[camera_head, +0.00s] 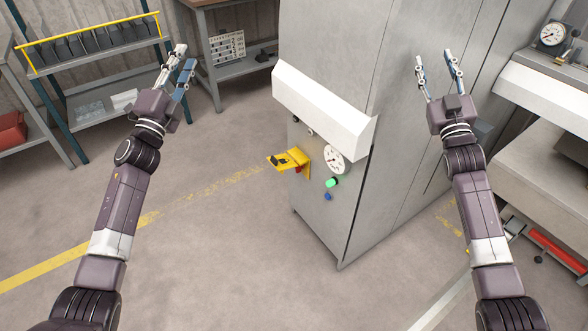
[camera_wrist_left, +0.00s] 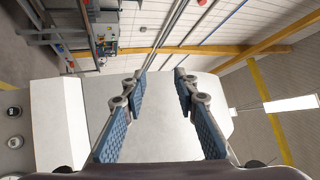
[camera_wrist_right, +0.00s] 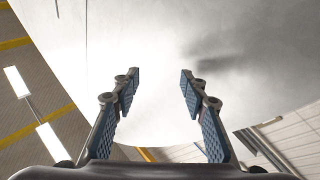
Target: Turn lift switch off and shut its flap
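The lift switch sits on the grey cabinet's front panel in the head view. Its yellow flap (camera_head: 290,159) sticks out from the panel, raised open. A small red part (camera_head: 298,170) shows just under the flap; the switch's position is too small to tell. My left gripper (camera_head: 181,62) is open and empty, well to the left of the cabinet and away from the flap. My right gripper (camera_head: 437,66) is open and empty, in front of the cabinet's right side face. Neither gripper touches the flap or switch.
The panel also carries a round white gauge (camera_head: 334,159), a green button (camera_head: 332,182) and a blue button (camera_head: 327,197). A white hood (camera_head: 322,112) juts out above them. Shelves (camera_head: 92,60) stand at the back left. The floor left of the cabinet is clear.

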